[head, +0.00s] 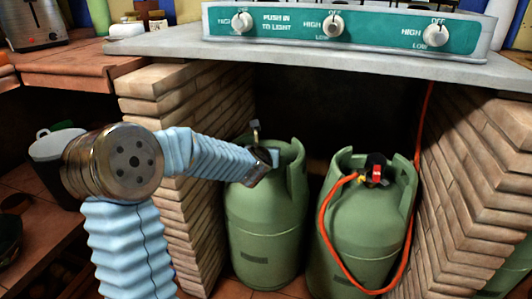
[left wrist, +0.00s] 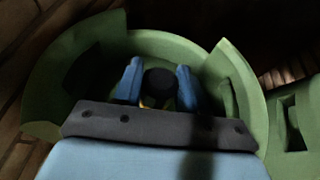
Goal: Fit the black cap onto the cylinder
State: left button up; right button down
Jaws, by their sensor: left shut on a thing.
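The left green cylinder (head: 265,228) stands upright in the recess under the counter. In the head view my left arm reaches to its top, and my left gripper (head: 268,160) is at the collar opening, partly hiding it. In the left wrist view the two blue fingers are shut on the black cap (left wrist: 160,82), inside the green collar (left wrist: 62,80) of the cylinder. A little brass-coloured metal shows just below the cap. I cannot tell whether the cap touches the valve. My right gripper is in neither view.
A second green cylinder (head: 352,235) with an orange hose (head: 334,262) stands close on the right. Brick walls (head: 165,130) flank the recess. The stove panel (head: 375,35) and the counter edge (head: 350,65) are above.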

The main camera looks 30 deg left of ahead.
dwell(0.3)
pick_arm(q)
jog(key=o, duration=1.1)
jog(key=p+v, duration=0.1)
jog(key=v, duration=1.2)
jog(key=shift+s, duration=0.35)
jog(key=shift+s+d, duration=0.1)
jog(key=shift+d, duration=0.05)
